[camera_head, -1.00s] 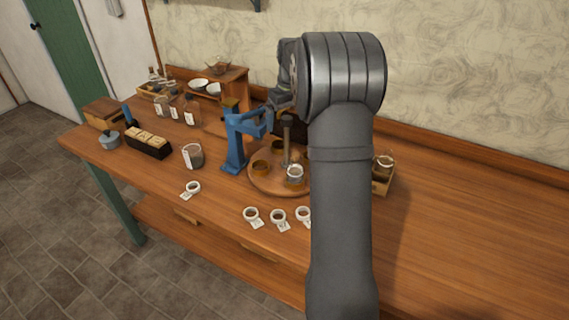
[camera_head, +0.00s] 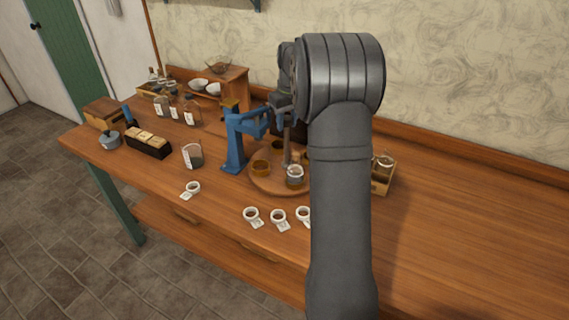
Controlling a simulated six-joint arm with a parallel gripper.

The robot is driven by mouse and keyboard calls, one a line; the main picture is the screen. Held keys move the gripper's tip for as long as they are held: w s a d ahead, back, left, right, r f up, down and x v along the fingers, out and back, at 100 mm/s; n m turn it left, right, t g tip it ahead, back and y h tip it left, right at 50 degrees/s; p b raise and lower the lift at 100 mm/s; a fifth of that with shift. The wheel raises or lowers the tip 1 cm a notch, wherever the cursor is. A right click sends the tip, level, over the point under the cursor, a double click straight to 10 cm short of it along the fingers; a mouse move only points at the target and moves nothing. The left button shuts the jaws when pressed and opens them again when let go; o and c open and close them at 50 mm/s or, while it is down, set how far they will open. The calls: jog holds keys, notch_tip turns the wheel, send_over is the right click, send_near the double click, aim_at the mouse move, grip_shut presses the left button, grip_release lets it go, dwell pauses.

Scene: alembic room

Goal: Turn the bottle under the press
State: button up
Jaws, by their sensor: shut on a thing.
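The blue press (camera_head: 235,140) stands on the bench left of a round wooden turntable (camera_head: 268,184). The turntable carries amber cups, one (camera_head: 261,168) at its left side near the press and another (camera_head: 278,146) farther back. A pale, glassy bottle or jar (camera_head: 295,174) stands at its front. A grey upright post (camera_head: 287,152) rises from its middle. My gripper (camera_head: 285,119) is at the top of this post, small and dark in the picture, and appears shut on it. My arm hides the turntable's right side.
Several white rings with tags (camera_head: 279,217) lie along the front of the bench. A glass beaker (camera_head: 193,155), stoppered bottles (camera_head: 192,112) and a block rack (camera_head: 148,145) stand to the left. A small wooden box (camera_head: 383,175) is right of my arm. The right bench is clear.

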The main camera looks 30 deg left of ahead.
jog(key=m, duration=0.4)
jog(key=shift+m, duration=1)
jog(key=shift+h, duration=0.3)
jog(key=m, duration=0.3)
jog(key=shift+t, duration=0.3)
jog(key=shift+m+h, duration=0.3)
jog(key=shift+m, duration=1.2)
